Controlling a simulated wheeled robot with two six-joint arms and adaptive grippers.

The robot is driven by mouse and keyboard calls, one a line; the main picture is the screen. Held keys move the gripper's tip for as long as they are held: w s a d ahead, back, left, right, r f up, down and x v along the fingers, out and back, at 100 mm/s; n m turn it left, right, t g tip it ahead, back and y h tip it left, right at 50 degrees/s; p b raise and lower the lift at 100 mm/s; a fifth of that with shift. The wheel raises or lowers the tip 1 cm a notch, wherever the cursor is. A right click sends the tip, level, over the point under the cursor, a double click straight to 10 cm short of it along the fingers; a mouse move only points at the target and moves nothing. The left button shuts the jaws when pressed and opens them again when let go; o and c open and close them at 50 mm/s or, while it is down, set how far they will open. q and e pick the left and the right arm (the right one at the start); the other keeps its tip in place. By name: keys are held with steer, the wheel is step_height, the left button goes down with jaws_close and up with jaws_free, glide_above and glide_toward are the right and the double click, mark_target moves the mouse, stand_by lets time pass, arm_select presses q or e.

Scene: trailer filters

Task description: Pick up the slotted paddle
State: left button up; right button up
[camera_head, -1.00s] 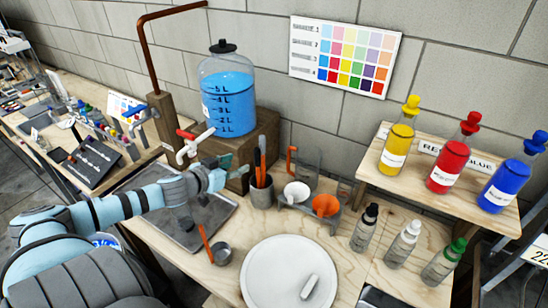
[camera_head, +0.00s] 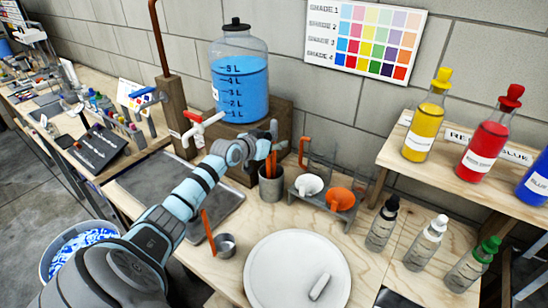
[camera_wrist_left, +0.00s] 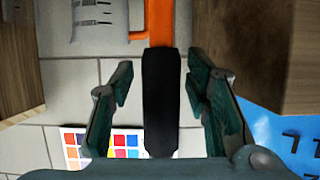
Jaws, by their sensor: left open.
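A grey cup (camera_head: 271,186) stands on the bench and holds upright tools with orange handles (camera_head: 271,163). Their lower ends are hidden in the cup, so I cannot tell by shape which is the slotted paddle. My left gripper (camera_head: 273,136) is at the handle tops above the cup. In the left wrist view its open teal fingers (camera_wrist_left: 162,97) stand on either side of an orange handle (camera_wrist_left: 159,22) with a black end (camera_wrist_left: 160,105). A gap shows on both sides. My right gripper is out of view.
Right of the cup is a rack (camera_head: 346,211) with a white and an orange funnel. A ladle (camera_head: 224,244) and a round white plate (camera_head: 283,278) lie in front. The blue-filled tank (camera_head: 240,85) stands behind on a wooden block. Small bottles (camera_head: 382,224) stand at right.

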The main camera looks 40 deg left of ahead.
arm_select(q)
jaws_close()
steer(key=shift+r, duration=0.1)
stand_by(0.3)
